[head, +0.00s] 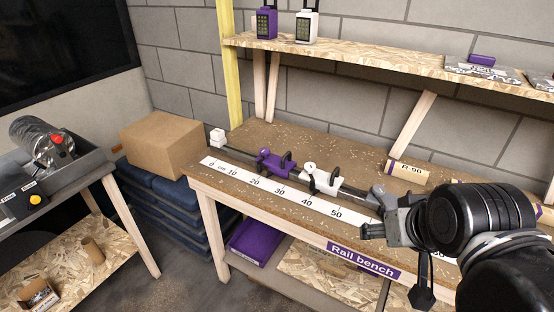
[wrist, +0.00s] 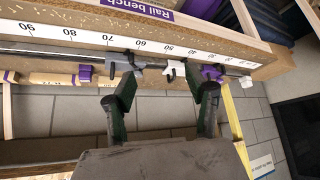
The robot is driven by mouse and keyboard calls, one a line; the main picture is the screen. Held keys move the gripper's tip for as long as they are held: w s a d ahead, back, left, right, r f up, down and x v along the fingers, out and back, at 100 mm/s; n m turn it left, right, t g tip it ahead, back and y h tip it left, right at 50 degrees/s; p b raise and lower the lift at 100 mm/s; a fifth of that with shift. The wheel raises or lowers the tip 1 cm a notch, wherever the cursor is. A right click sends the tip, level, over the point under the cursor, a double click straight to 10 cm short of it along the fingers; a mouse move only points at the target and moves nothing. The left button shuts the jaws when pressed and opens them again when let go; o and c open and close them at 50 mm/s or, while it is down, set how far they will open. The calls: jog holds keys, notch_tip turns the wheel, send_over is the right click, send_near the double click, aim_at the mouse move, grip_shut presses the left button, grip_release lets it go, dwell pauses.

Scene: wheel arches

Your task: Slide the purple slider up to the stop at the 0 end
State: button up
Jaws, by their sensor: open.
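The purple slider (head: 273,162) sits on the dark rail near the 20 mark of the white scale, with a black handle on it. It also shows in the wrist view (wrist: 212,73), partly behind a fingertip. A white block (head: 217,137) stands at the rail's 0 end; it also shows in the wrist view (wrist: 245,81). A white slider (head: 320,180) with a dial and black handle sits between the purple slider and my gripper. My gripper (head: 371,215) is open and empty, beside the rail past the 50 mark. Its two fingers (wrist: 168,84) are spread wide.
The rail lies on the wooden rail bench (head: 220,183). A shelf (head: 350,60) hangs above the bench. A cardboard box (head: 162,143) stands beyond the 0 end.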

jog(key=shift+c, duration=0.3)
jog(key=shift+c, duration=1.3)
jog(key=shift+m+g+y, duration=0.3)
jog(key=shift+m+g, duration=0.4)
jog(key=w+r, duration=0.2)
jog(key=w, duration=0.1)
jog(key=w+a+r+p, duration=0.1)
jog(key=w+r, duration=0.1)
jog(key=w, duration=0.1)
jog(key=w+a+r, duration=0.1)
jog(key=w+r, duration=0.2)
jog(key=shift+w+a+p, duration=0.15)
jog(key=shift+w+p, duration=0.2)
jog(key=shift+w, duration=0.05)
jog(key=shift+c, duration=0.9)
jog(key=m+g+y+p, duration=0.1)
jog(key=m+g+p, duration=0.3)
jog(key=g, duration=0.1)
send_over(286, 155)
jog(key=s+d, duration=0.1)
jog(key=d, duration=0.2)
notch_tip(286, 155, down, 6)
jog(key=a+f, duration=0.1)
jog(key=f, duration=0.3)
jog(key=f+p, duration=0.1)
jog(key=f, duration=0.4)
jog(key=w+a+f, duration=0.1)
jog(key=f, duration=0.3)
jog(key=shift+a+f, duration=0.25)
jog(key=shift+a, duration=0.1)
